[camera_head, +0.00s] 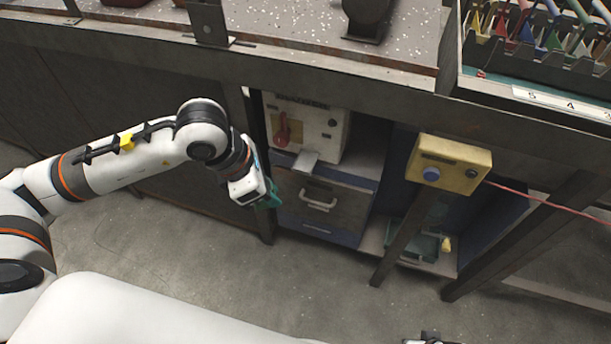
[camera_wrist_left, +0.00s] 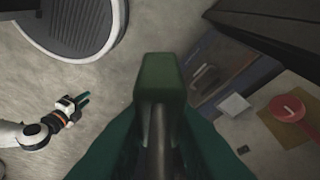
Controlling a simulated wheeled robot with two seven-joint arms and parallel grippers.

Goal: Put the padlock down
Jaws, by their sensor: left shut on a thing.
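My left gripper (camera_head: 268,196) is in front of the drawer cabinet under the bench, at its left side, fingers pointing right in the head view. In the left wrist view it is shut on the padlock (camera_wrist_left: 160,78), which shows as a dark green block with a grey bar running back between the teal fingers. In the head view I cannot tell the padlock apart from the fingers. My right gripper (camera_wrist_left: 82,106) shows at the left of the left wrist view, its teal fingers apart and empty, over the floor.
A beige box (camera_head: 330,122) with a red handle (camera_head: 283,130) stands above a dark drawer (camera_head: 318,203) with a metal handle. A yellow box (camera_head: 450,167) with a blue button hangs right, a red cable beside it. The bench edge is overhead; the grey floor (camera_head: 180,245) is clear.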

